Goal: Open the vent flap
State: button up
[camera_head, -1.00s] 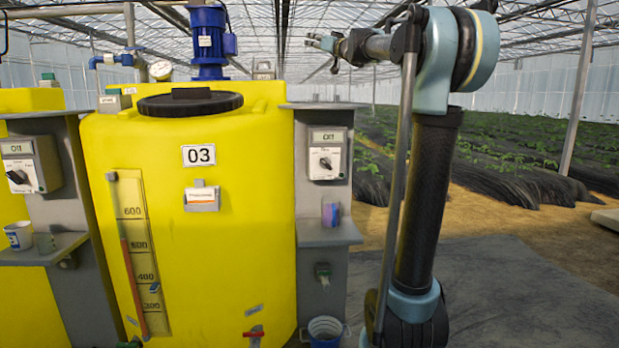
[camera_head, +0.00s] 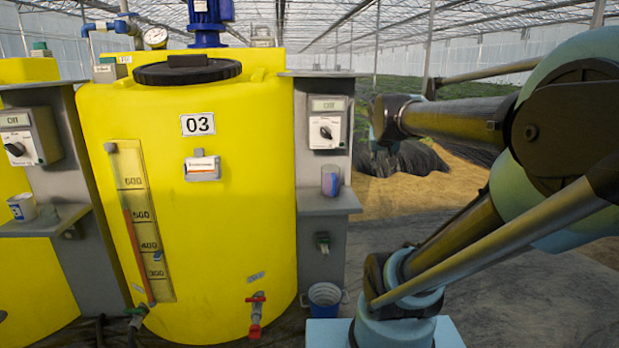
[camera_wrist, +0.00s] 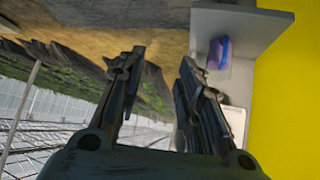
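I cannot make out for certain which part is the vent flap. A small grey bracket-like fitting (camera_head: 262,36) stands on top of the yellow tank (camera_head: 235,240) marked 03, to the right of the blue motor (camera_head: 208,22). The tank's round black lid (camera_head: 187,72) is closed. My gripper (camera_wrist: 160,58) shows in the wrist view with its two dark fingers apart and nothing between them. In the head view my arm's end is right of the tank and control post; the fingers cannot be made out there.
A grey post carries a control box (camera_head: 326,125) and a shelf (camera_head: 330,203) with a purple-blue cup (camera_head: 331,181); the cup also shows in the wrist view (camera_wrist: 218,53). A bucket (camera_head: 324,298) stands below. A red-handled valve (camera_head: 256,314) juts from the tank.

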jog(key=s+a+f+n+g+y, duration=0.1)
jog(key=s+a+f+g, duration=0.1)
jog(key=s+f, duration=0.8)
jog(key=s+a+f+n+g+y, duration=0.1)
jog(key=s+f+g, duration=0.3)
jog(key=s+f, duration=0.6)
jog(key=shift+s+a+f+n, duration=0.25)
jog(key=shift+s+a+n, duration=0.05)
jog(key=shift+s+a, duration=0.45)
